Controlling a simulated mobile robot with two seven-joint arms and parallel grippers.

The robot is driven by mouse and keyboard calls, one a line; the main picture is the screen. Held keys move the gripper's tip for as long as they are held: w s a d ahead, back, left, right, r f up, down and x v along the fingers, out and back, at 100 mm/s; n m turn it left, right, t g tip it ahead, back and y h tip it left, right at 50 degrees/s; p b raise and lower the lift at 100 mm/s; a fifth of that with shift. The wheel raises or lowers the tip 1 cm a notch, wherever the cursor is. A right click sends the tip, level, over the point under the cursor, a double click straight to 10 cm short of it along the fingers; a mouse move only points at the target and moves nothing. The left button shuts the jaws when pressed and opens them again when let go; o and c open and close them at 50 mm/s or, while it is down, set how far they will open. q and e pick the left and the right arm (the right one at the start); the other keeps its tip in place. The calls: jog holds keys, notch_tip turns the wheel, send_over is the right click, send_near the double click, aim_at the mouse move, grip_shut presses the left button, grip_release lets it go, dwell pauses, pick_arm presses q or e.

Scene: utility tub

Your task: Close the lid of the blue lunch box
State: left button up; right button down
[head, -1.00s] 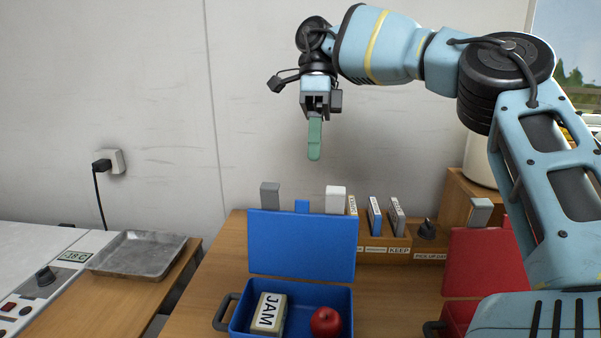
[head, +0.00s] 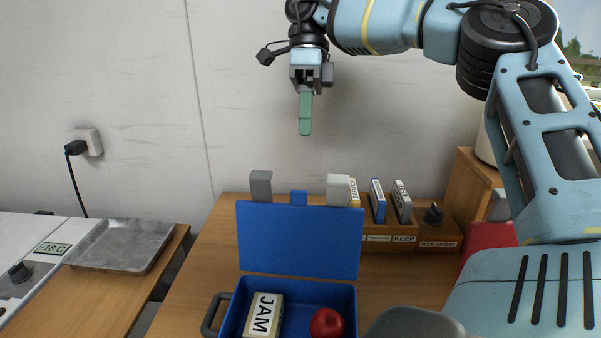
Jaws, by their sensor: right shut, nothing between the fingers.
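The blue lunch box (head: 347,296) stands on the wooden table with its blue lid (head: 300,240) raised upright at the back. Inside the box lie a JAM block (head: 263,315) on the left and a red apple (head: 326,323) on the right. A dark handle sticks out at its left side. My right gripper (head: 305,130) has green fingers, shut with nothing between them. It points down, well above and behind the lid, in front of the wall. My left gripper is not in view.
Behind the lid stand a grey block (head: 260,186) and a white block (head: 338,190). A wooden rack (head: 390,238) with several labelled slabs is right of the lid. A red box (head: 488,238) is partly behind my right arm. A metal tray (head: 120,246) lies at left.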

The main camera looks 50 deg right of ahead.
pick_arm(q)
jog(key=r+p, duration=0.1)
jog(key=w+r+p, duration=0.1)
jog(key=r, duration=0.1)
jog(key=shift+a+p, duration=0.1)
jog(key=shift+p, duration=0.3)
pick_arm(e)
jog(key=s+a+f, duration=0.4)
jog(key=a+f, duration=0.2)
jog(key=shift+s+f, duration=0.2)
jog(key=shift+f, duration=0.2)
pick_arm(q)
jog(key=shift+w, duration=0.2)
pick_arm(e)
jog(key=shift+a, duration=0.15)
